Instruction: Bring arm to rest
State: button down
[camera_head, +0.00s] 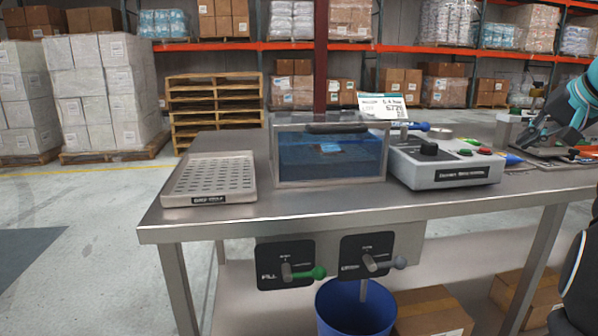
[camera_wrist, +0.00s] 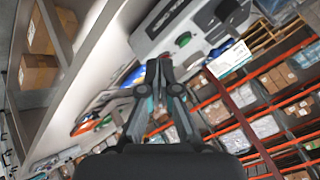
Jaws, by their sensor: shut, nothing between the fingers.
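In the wrist view my gripper (camera_wrist: 160,64) points out with its two dark fingers together and nothing between them. In the head view my teal and dark arm reaches in at the right edge, above the right end of the steel bench (camera_head: 330,216). The grey control box (camera_head: 443,164), with a black knob and red and green buttons, stands left of it. The box also shows tilted beyond the fingertips in the wrist view (camera_wrist: 185,30). I cannot tell the exact gap between the fingers and the bench things.
A clear tank (camera_head: 330,155) of blue water and a perforated tray (camera_head: 211,178) stand on the bench. Small tools lie at its right end. Two valve levers hang below, over a blue bucket (camera_head: 356,308). A carton (camera_head: 430,313) sits on the lower shelf. Floor at left is open.

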notch_tip(320, 180, down, 8)
jog(key=s+m+g+h, duration=0.1)
jog(key=s+g, duration=0.1)
jog(key=s+a+f+n+g, duration=0.1)
jog(key=s+a+f, duration=0.3)
jog(key=a+f, duration=0.35)
jog(key=s+a+f+n+g, duration=0.1)
jog(key=s+a+f, duration=0.2)
jog(key=a+f, duration=0.45)
jog(key=s+a+f+n, duration=0.3)
jog(key=s+a, duration=0.3)
jog(key=a, duration=0.3)
jog(key=s+a+f+n, duration=0.3)
jog(key=s+a, duration=0.3)
jog(key=a, duration=0.3)
jog(key=shift+s+a+f+n+t, duration=0.3)
jog(key=shift+a+f+n, duration=0.05)
jog(key=shift+n, duration=0.05)
